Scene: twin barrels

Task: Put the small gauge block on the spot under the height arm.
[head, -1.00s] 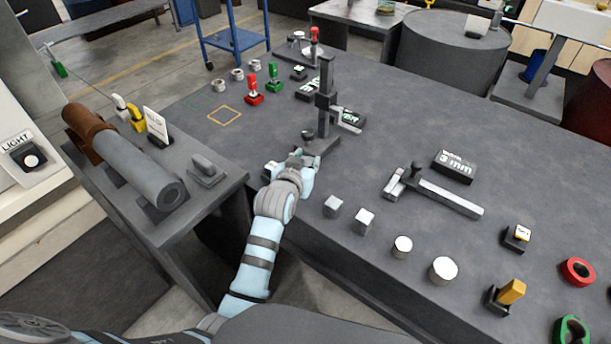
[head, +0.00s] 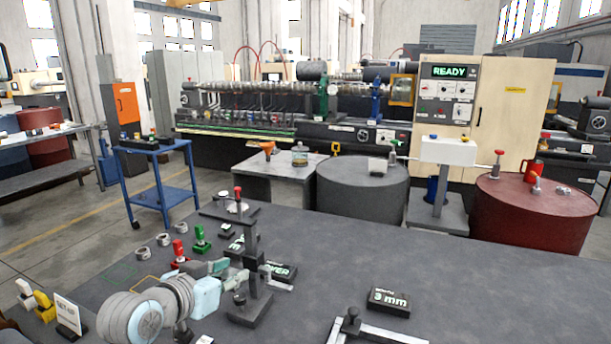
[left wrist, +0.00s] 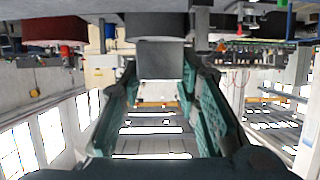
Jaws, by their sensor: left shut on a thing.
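My left gripper (head: 216,267) reaches in from the left and is beside the dark column of the height stand (head: 250,250), above the level of its base. In the left wrist view its teal fingers (left wrist: 157,85) are shut on a plain grey block (left wrist: 160,58). In the head view I cannot make the block out clearly. The stand's base (head: 250,310) rests on the dark bench and carries a small dark round piece (head: 239,299). I cannot tell whether this is the spot. My right gripper is not in view.
A block marked 3 mm (head: 389,301) and a caliper-like tool (head: 375,333) lie to the right. Red (head: 179,253) and green (head: 200,238) handled pieces stand behind my left gripper.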

